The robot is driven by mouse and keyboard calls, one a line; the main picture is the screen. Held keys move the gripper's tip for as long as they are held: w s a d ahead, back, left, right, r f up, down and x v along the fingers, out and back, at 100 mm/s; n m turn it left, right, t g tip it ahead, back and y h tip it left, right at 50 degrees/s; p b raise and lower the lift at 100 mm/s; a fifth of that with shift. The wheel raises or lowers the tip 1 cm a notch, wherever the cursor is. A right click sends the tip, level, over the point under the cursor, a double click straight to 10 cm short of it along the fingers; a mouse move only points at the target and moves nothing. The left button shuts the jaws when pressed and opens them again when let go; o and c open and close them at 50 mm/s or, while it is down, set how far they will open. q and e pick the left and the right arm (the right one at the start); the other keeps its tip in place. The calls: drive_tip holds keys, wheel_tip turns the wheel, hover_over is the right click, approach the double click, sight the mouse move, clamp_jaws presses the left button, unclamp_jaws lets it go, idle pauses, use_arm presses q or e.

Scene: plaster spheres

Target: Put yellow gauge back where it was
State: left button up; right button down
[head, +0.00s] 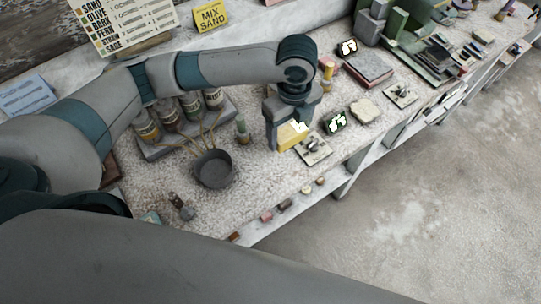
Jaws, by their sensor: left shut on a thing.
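The yellow gauge (291,138) is a small yellow block near the middle of the workbench (245,202). My left gripper (286,128) points down from above and is shut on it, with the fingers covering part of the gauge. I cannot tell whether the gauge touches the bench top or hangs just above it. A small pale plate with a dark fitting (314,149) lies just right of the gauge. My right gripper is not in view.
A dark pot (214,169) with thin sticks stands left of the gripper, beside a rack of jars (190,108). A dark green block (336,122) and a pale stone slab (365,110) lie to the right. Several small pieces line the front edge.

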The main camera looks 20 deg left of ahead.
use_arm(q)
drive_tip(key=s+a+f, duration=0.1)
drive_tip(key=s+a+f+p, duration=0.1)
drive_tip(key=s, duration=0.1)
drive_tip(key=s+a+f+p, duration=0.1)
drive_tip(key=s, duration=0.1)
drive_tip(key=shift+f, duration=0.2)
drive_tip(key=shift+s+f, duration=0.1)
drive_tip(key=shift+f, duration=0.05)
drive_tip(key=shift+f, duration=0.1)
wheel_tip(320, 180, down, 3)
drive_tip(key=shift+a+r+p, duration=0.1)
drive_tip(key=shift+r+p, duration=0.1)
drive_tip(key=shift+p, duration=0.45)
drive_tip(key=shift+f, duration=0.55)
drive_tip(key=shift+f, duration=0.15)
drive_tip(key=o, duration=0.9)
drive_tip(key=shift+o, duration=0.2)
